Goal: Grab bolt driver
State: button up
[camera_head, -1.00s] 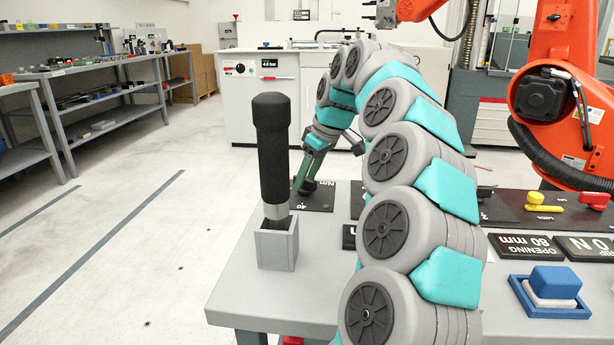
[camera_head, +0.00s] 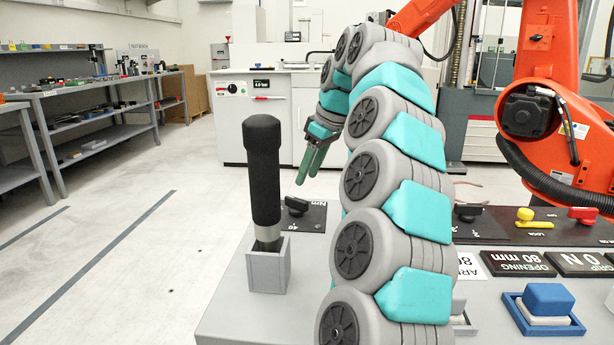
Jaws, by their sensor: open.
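The bolt driver (camera_head: 263,180) has a thick black handle and a grey metal lower part. It stands nearly upright in a small grey square holder (camera_head: 268,270) near the left edge of the grey table. My gripper (camera_head: 307,168) has green fingers pointing down. It is open and empty, to the right of the driver's handle in the picture, above a black knob on the table's far side. The gripper is apart from the driver. The driver's lowest end is hidden inside the holder.
A black knob (camera_head: 297,206) on a dark Nm panel lies below my gripper. Yellow (camera_head: 525,215) and red (camera_head: 583,214) knobs, label plates and a blue block in a tray (camera_head: 549,300) are at right. An orange robot arm (camera_head: 540,110) stands behind. My arm covers the middle.

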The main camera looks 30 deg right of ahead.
aim_at(262, 133)
jog(key=k, duration=1)
